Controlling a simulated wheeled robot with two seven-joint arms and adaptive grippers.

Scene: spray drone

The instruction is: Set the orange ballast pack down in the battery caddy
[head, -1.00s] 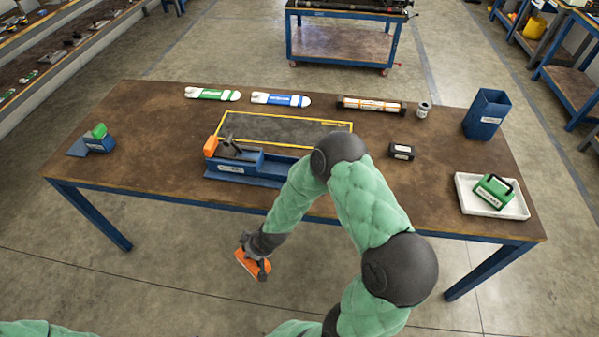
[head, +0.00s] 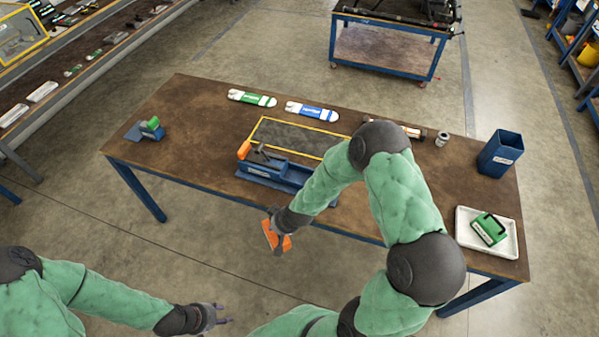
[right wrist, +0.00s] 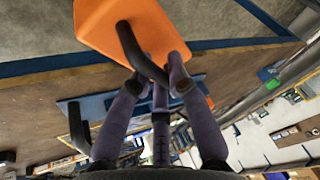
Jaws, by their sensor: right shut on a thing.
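The orange ballast pack (head: 276,236) hangs in my right gripper (head: 284,221), off the table's front edge and above the floor. In the right wrist view the fingers (right wrist: 172,75) are closed on the black handle (right wrist: 137,48) of the orange pack (right wrist: 118,20). I cannot read which blue holder is the battery caddy. A long blue holder (head: 265,182) with an orange block at its left end stands at the table's front middle, partly hidden by my right arm. A small blue holder (head: 150,132) with a green block is at the left. My left gripper (head: 222,314) looks open and empty at lower left.
The brown table (head: 200,150) carries a yellow-edged dark mat (head: 292,136), green (head: 252,98) and blue (head: 312,111) labelled packs, and a blue bin (head: 500,153). A white tray (head: 473,243) holds a green handled pack (head: 489,229). The front left of the tabletop is clear.

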